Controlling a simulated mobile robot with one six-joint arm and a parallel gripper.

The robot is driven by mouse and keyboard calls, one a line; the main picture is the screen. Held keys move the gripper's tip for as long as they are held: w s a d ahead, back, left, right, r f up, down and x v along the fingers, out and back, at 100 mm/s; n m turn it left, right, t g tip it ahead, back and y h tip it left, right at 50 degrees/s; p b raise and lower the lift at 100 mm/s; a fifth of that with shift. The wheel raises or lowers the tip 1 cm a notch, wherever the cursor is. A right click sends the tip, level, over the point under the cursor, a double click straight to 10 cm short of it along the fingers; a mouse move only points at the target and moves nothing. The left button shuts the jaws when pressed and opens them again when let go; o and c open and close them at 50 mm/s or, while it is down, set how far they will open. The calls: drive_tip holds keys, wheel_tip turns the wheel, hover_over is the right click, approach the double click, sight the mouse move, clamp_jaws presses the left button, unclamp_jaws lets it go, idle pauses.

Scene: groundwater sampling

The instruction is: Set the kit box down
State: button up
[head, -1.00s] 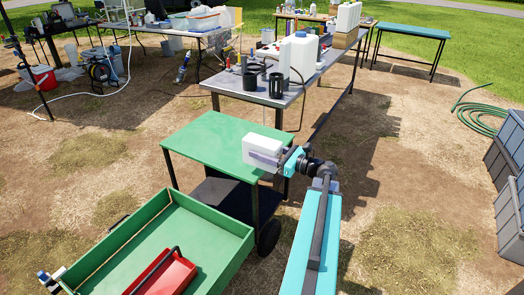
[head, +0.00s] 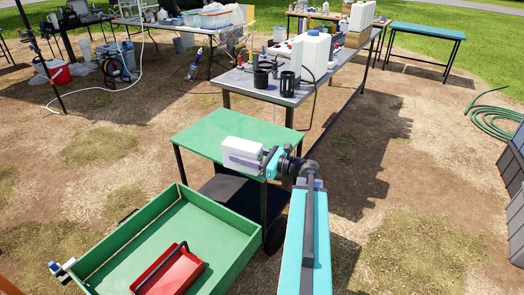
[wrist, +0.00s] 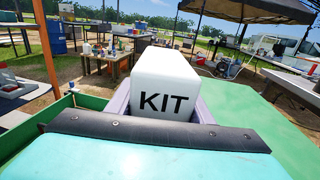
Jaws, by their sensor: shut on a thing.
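The kit box (wrist: 165,88) is white with black "KIT" lettering on the side facing the wrist camera. It also shows in the head view (head: 243,146), upright over the right part of the green cart top (head: 196,138). My gripper (head: 238,161) is shut on the box, with one grey-purple finger along each side. The fingers also show in the wrist view (wrist: 123,103). The box's underside is hidden, so I cannot tell whether it touches the cart top.
A green tray (head: 110,252) holding a red toolbox (head: 168,272) is at the front left. A grey table (head: 258,92) with a white canister (head: 313,55) and black cups (head: 287,82) stands behind the cart. The cart top's left part is clear.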

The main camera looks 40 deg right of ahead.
drive_tip(key=w+a+n+g+y, duration=0.2)
drive_tip(key=a, duration=0.9)
drive_tip(key=w+a+f+n+g+y, duration=0.1)
drive_tip(key=w+a+n+g+y, duration=0.1)
drive_tip(key=a, duration=1)
drive_tip(key=w+a+f+n+g+y, duration=0.1)
drive_tip(key=w+a+n+g+y, duration=0.1)
drive_tip(key=a, duration=1)
drive_tip(key=shift+w+f+y, duration=0.25)
drive_tip(key=shift+w+y, duration=0.65)
drive_tip(key=shift+w, duration=0.05)
drive_tip(key=shift+s, duration=0.15)
